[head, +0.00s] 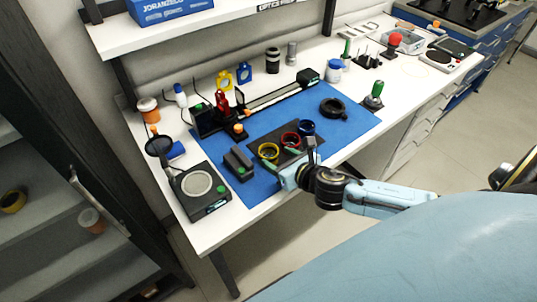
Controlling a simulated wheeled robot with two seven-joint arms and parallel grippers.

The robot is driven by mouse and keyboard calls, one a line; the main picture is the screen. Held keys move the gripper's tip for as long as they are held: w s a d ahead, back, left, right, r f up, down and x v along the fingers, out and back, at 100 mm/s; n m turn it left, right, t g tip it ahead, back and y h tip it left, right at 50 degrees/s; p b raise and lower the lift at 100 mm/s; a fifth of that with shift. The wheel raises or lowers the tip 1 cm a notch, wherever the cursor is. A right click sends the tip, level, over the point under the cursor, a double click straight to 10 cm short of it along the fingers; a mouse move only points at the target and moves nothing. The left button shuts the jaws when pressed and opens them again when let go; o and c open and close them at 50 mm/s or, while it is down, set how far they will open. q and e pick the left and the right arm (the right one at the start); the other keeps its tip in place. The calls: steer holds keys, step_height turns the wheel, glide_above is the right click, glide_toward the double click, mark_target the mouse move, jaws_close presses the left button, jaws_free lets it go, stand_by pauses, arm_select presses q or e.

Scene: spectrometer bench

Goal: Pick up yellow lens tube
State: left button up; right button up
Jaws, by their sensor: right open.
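The yellow lens tube (268,151) shows as a yellow ring on a dark tray (283,155) on the blue mat. A red ring-shaped tube (290,139) and a blue one (307,127) stand beside it on the same tray, in a diagonal row toward the back right. My right gripper (299,166) is open at the front right edge of the tray, close to the yellow tube but apart from it. Its fingers show small and partly dark against the tray, and nothing shows between them. My left gripper is not in view.
A dark block (238,163) lies left of the tray. A black device with a round plate (200,189) stands at the bench's front left. A black ring (332,107) and a green-topped post (374,94) are to the right. The mat (262,187) is clear in front.

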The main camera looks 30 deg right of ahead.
mark_target(274, 157)
steer(key=shift+x, duration=2.75)
steer(key=shift+s+a+f, duration=0.15)
steer(key=shift+f, duration=0.05)
steer(key=c, duration=0.8)
